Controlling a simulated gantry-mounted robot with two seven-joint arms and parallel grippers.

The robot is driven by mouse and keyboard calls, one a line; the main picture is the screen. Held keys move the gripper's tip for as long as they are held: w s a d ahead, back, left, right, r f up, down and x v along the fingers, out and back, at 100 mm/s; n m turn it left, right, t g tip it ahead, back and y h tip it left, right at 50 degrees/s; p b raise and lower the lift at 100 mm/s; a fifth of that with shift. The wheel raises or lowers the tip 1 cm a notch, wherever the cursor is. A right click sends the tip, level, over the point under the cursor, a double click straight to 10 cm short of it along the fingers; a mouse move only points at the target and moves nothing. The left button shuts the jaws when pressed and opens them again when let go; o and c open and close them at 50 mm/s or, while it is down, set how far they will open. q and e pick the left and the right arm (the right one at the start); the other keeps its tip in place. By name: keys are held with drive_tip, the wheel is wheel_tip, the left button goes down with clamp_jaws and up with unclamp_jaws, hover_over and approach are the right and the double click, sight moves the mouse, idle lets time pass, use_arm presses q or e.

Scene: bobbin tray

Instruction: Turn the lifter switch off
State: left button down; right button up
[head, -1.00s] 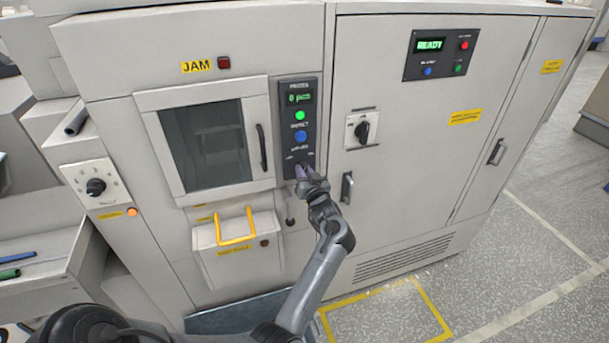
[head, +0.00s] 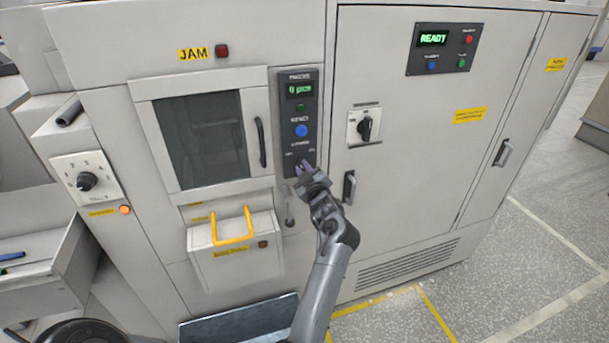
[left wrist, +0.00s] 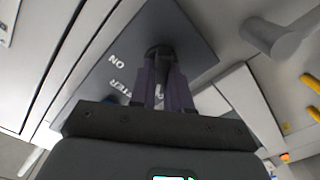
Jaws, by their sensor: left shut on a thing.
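The lifter switch is a small dark knob at the bottom of the dark control panel (head: 299,95), mostly hidden by my gripper in the head view. In the left wrist view the dark knob (left wrist: 158,51) shows between the fingers, beside a white ON label and part of the LIFTER label. My left gripper (head: 303,167) reaches up to the panel's lower end. In the left wrist view its purple-grey fingers (left wrist: 163,85) are shut on the knob. The upper round lamp (head: 300,108) on the panel is dark green, unlit. My right gripper is not in view.
A windowed door (head: 205,140) with a dark handle is left of the panel. A bin with a yellow handle (head: 232,228) sits below it. A rotary switch (head: 365,126) and a door handle (head: 349,187) lie to the right. Floor is clear at right.

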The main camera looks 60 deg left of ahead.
use_arm(q)
drive_tip(key=shift+f+n+b, duration=0.15)
drive_tip(key=shift+n+b, duration=0.15)
drive_tip(key=shift+n, duration=0.2)
drive_tip(key=c, duration=1.3)
unclamp_jaws()
drive_tip(key=shift+a, duration=0.1)
drive_tip(key=shift+o, duration=1.1)
drive_tip(key=shift+a, duration=0.1)
